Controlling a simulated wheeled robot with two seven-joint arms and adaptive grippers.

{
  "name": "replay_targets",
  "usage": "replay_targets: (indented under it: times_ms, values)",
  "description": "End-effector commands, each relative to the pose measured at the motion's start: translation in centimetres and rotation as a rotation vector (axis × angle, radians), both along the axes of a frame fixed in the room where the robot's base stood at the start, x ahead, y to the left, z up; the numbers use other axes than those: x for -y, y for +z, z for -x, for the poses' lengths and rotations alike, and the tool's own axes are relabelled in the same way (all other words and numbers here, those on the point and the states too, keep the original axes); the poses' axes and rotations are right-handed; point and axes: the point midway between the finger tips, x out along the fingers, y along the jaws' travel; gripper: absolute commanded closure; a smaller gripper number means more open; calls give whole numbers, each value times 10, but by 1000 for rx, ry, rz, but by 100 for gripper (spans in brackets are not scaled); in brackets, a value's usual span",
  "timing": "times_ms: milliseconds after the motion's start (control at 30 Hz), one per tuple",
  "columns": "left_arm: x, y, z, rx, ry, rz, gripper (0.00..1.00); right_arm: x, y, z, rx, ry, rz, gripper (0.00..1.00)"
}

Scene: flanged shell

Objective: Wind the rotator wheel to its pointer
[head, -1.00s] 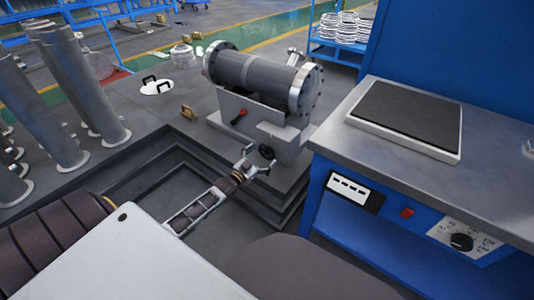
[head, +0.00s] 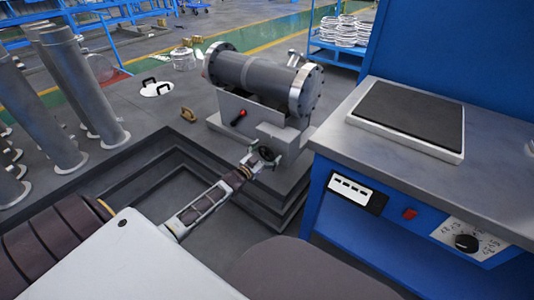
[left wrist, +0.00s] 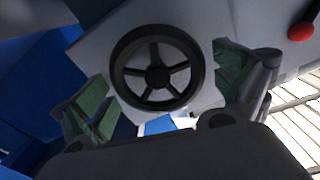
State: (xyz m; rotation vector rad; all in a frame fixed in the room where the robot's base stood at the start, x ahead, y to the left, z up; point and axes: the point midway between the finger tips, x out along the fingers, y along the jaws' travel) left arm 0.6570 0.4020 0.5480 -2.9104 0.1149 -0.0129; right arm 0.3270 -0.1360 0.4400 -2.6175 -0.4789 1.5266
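The rotator wheel (head: 265,154) is a small black handwheel on the front of the grey rotator stand (head: 262,128), which carries the flanged shell (head: 262,78). In the left wrist view the spoked wheel (left wrist: 157,72) faces me, with its rim and hub clear. My left gripper (head: 260,163) is at the wheel. In the left wrist view its fingers (left wrist: 165,92) are spread, one on each side of the wheel, with gaps to the rim. I cannot make out a pointer. My right gripper is not in view.
A red-knobbed lever (head: 239,115) sticks out of the stand, left of and above the wheel. A blue workbench (head: 330,205) stands close on the right. Grey pipes (head: 70,85) stand at the left. A stepped pit edge (head: 165,150) lies left of the stand.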

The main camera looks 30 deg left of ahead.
Motion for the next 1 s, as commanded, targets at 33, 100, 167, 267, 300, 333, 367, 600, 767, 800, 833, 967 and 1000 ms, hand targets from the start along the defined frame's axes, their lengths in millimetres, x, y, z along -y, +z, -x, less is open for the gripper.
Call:
replay_targets:
  times_ms: [33, 100, 167, 267, 300, 333, 367, 600, 767, 800, 833, 967, 1000]
  values:
    - [0, 0, 0, 0, 0, 0, 12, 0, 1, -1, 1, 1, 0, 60]
    - [0, 0, 0, 0, 0, 0, 21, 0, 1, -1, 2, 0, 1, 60]
    - [0, 0, 0, 0, 0, 0, 29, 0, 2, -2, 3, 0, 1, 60]
    - [0, 0, 0, 0, 0, 0, 42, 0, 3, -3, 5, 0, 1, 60]
    - [0, 0, 0, 0, 0, 0, 45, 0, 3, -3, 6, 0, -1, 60]
    - [0, 0, 0, 0, 0, 0, 45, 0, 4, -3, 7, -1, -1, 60]
    - [0, 0, 0, 0, 0, -1, 45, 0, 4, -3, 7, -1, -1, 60]
    - [0, 0, 0, 0, 0, -1, 45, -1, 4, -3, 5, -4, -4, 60]
    - [0, 0, 0, 0, -1, -1, 45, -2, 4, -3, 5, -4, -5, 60]
    - [0, 0, 0, 0, -1, -1, 45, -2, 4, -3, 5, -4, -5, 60]
    - [0, 0, 0, 0, -1, -1, 45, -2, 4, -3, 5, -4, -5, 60]
    - [0, 0, 0, 0, -1, -1, 45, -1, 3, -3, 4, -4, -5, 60]
    - [0, 0, 0, 0, -1, -1, 45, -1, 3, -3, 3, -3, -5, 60]
